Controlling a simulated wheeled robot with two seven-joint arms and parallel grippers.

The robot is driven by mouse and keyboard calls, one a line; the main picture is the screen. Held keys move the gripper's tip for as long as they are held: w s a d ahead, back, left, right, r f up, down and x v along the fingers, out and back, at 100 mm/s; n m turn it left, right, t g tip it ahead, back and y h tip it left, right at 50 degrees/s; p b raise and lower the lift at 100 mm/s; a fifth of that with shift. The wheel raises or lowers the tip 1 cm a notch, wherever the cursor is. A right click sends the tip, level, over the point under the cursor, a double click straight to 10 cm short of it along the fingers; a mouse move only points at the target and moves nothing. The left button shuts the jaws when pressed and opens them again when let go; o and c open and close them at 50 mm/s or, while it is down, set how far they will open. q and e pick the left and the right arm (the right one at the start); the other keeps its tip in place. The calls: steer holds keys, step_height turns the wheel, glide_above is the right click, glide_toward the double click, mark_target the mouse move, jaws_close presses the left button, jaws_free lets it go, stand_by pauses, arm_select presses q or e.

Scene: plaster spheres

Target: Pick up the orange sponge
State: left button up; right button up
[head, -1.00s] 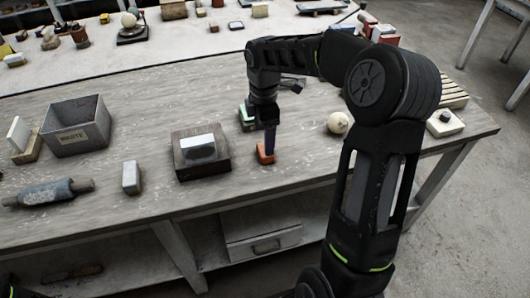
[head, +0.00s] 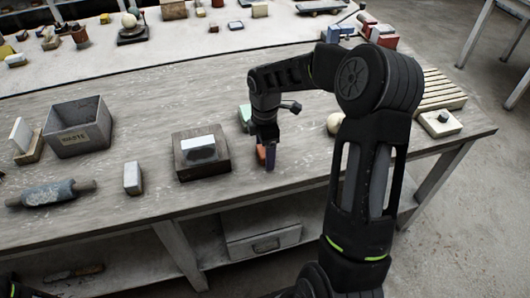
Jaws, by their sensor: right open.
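The orange sponge (head: 261,153) lies on the near worktable, just right of a dark wooden block with a white and dark top. Only a small part of it shows; my right gripper hides the rest. My right gripper (head: 269,158) points down at the sponge, its jaws open. A finger covers the sponge's right side. I cannot tell whether the fingers stand on both sides of it or touch it. My left gripper is not in view.
The wooden block (head: 190,168) stands close to the left of the gripper. A green item (head: 244,115) lies just behind, and a pale sphere (head: 334,123) to the right, partly behind my arm. A grey waste bin (head: 78,138) stands further left. The table's front edge is near.

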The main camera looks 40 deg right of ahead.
steer(key=shift+c, duration=0.4)
steer(key=c, duration=1.3)
steer(key=shift+r, duration=0.1)
step_height(320, 180, up, 10)
steer(key=shift+f+b, duration=0.1)
steer(key=shift+b, duration=0.5)
